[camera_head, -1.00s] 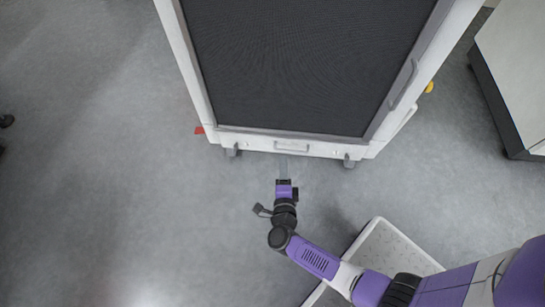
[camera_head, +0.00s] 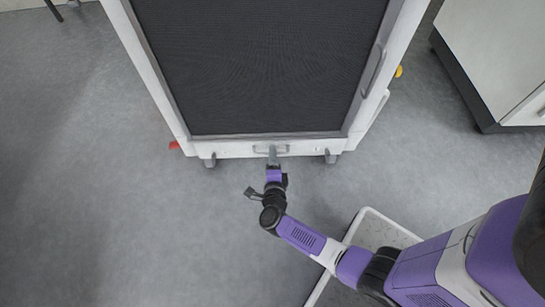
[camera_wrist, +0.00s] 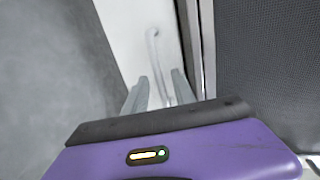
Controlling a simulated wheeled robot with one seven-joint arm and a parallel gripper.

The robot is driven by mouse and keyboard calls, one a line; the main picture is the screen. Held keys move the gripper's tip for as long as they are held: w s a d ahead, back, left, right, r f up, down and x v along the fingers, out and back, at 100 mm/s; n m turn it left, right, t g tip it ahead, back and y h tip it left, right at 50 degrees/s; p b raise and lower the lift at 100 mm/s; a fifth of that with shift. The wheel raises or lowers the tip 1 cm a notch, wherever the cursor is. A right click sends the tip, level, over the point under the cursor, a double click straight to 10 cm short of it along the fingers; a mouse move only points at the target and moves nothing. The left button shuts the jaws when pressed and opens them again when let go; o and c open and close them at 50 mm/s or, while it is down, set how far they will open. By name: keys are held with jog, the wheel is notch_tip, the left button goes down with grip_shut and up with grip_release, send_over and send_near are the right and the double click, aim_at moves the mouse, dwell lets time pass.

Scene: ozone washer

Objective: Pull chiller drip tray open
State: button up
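The chiller (camera_head: 262,66) is a white-framed cabinet on castors with a dark mesh front. Its drip tray front is the low white strip (camera_head: 222,149) below the mesh, with a small grey bar handle (camera_head: 259,149). My gripper (camera_head: 272,155) reaches up to this handle. In the wrist view, the handle (camera_wrist: 152,45) stands out from the white panel and runs down between my gripper's two grey fingers (camera_wrist: 160,82). The fingers are apart, one on each side of the handle. The tray front looks flush with the cabinet.
A white platform with a raised rim (camera_head: 369,212) lies on the floor by my arm. A white cabinet with a dark base (camera_head: 497,52) stands at the right. A red piece (camera_head: 174,145) shows at the chiller's lower left. The floor in front and left is clear.

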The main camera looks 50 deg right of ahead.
grip_shut()
dwell(1.4)
